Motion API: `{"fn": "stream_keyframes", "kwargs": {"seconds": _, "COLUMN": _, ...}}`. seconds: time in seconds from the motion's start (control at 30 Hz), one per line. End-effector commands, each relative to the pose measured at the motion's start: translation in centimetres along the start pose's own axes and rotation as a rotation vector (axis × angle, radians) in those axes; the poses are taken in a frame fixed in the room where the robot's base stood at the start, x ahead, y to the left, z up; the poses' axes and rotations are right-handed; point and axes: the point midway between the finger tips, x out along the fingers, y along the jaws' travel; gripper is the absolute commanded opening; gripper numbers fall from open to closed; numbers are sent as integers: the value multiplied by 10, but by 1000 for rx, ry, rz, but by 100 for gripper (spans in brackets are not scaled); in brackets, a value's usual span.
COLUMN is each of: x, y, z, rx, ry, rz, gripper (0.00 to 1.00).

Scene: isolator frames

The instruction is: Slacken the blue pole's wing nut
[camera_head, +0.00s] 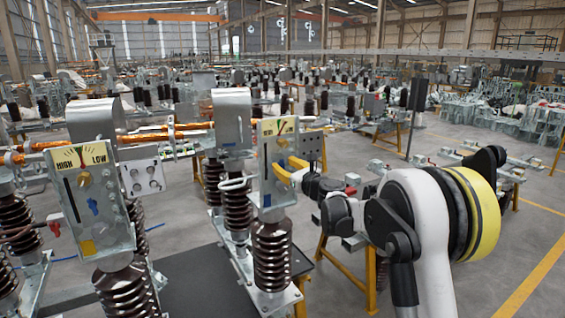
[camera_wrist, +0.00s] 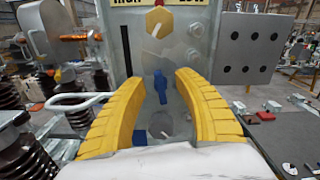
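The blue wing nut (camera_wrist: 161,87) stands roughly upright on a grey metal plate (camera_wrist: 205,35) in the wrist view, below a gold hex nut (camera_wrist: 159,22). A blue square marker (camera_wrist: 139,137) is lower on the same plate. My gripper (camera_wrist: 160,80) has its yellow fingers spread on either side of the wing nut, with visible gaps and nothing held. In the head view my gripper (camera_head: 285,170) is at the right-hand pole's plate (camera_head: 270,150), which has a blue marker (camera_head: 266,200). My fingers seem to hide that pole's wing nut there.
The left pole's plate (camera_head: 85,195) carries another blue wing nut (camera_head: 93,206) and a yellow marker (camera_head: 88,247). A perforated metal block (camera_wrist: 248,48) stands right of the plate, and a white looped bar (camera_wrist: 80,103) lies left. Brown ribbed insulators (camera_head: 272,255) stand below.

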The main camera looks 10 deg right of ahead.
Motion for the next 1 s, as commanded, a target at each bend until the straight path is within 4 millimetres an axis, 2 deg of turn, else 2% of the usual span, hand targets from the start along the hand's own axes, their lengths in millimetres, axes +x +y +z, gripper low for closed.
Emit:
{"fn": "stream_keyframes", "kwargs": {"seconds": 0.13, "x": 10, "y": 0, "z": 0, "rx": -1, "ry": 0, "rz": 0, "gripper": 37}}
{"fn": "stream_keyframes", "kwargs": {"seconds": 0.4, "x": 10, "y": 1, "z": 0, "rx": -1, "ry": 0, "rz": 0, "gripper": 36}}
{"fn": "stream_keyframes", "kwargs": {"seconds": 0.47, "x": 10, "y": 0, "z": 0, "rx": -1, "ry": 0, "rz": 0, "gripper": 18}}
{"fn": "stream_keyframes", "kwargs": {"seconds": 0.5, "x": 10, "y": 0, "z": 0, "rx": -1, "ry": 0, "rz": 0, "gripper": 5}}
{"fn": "stream_keyframes", "kwargs": {"seconds": 0.53, "x": 10, "y": 0, "z": 0, "rx": -1, "ry": 0, "rz": 0, "gripper": 0}}
{"fn": "stream_keyframes", "kwargs": {"seconds": 1.0, "x": 10, "y": 1, "z": -1, "rx": -30, "ry": 0, "rz": 0, "gripper": 0}}
